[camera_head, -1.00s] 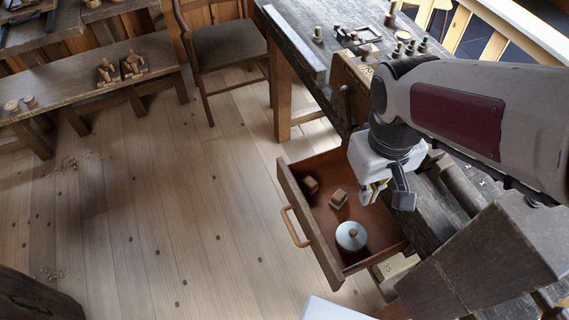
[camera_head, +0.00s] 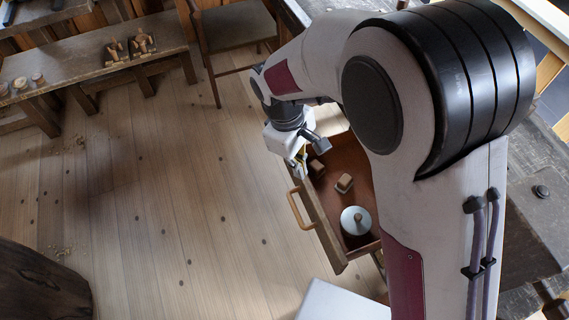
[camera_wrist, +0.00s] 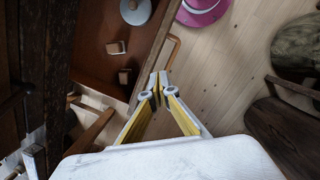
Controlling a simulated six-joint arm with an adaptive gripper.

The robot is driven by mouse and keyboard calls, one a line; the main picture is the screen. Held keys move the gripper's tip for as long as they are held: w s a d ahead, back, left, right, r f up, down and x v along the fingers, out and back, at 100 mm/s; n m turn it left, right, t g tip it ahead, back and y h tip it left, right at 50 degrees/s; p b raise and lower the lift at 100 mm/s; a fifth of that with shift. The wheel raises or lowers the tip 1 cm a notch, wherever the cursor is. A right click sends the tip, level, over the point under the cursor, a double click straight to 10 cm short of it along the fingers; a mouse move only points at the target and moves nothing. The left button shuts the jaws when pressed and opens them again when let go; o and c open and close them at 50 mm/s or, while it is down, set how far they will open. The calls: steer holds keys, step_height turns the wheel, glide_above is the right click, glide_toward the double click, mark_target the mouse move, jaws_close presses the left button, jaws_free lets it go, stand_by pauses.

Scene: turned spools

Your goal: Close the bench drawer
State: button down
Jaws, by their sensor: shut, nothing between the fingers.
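The bench drawer stands pulled out, its wooden front panel (camera_head: 322,225) facing left. A curved wooden handle (camera_head: 300,209) is on that front; the handle also shows in the wrist view (camera_wrist: 172,58). My gripper (camera_head: 299,172) points down near the far end of the drawer front, beyond the handle. In the wrist view my gripper (camera_wrist: 158,85) has its fingertips together and empty, close to the front panel's edge and the handle. I cannot tell whether they touch the drawer. My arm hides part of the drawer and most of the bench.
The drawer holds a pale round lidded thing (camera_head: 356,220) and two small wooden blocks, one of them (camera_head: 344,184) in the middle. The floor (camera_head: 180,200) left of the drawer is clear. A chair (camera_head: 232,22) stands behind, and a dark stump (camera_head: 40,285) at the front left.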

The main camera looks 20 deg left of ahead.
steer(key=w+a+f+n+t, duration=0.1)
steer(key=w+a+f+n, duration=0.1)
steer(key=a+f+n, duration=0.2)
steer(key=w+a+f+n, duration=0.2)
steer(key=a+f+n, duration=0.1)
steer(key=a+n, duration=0.4)
steer(key=shift+w+a+f+t, duration=0.3)
steer(key=shift+a+f+t, duration=0.1)
steer(key=shift+a, duration=0.25)
steer(key=shift+f, duration=0.1)
steer(key=w+d+f, duration=0.2)
steer(key=f, duration=0.2)
steer(key=w+d+f, duration=0.2)
steer(key=f, duration=0.3)
steer(key=shift+w+d+f, duration=0.2)
steer(key=shift+w+d, duration=0.05)
stand_by(0.5)
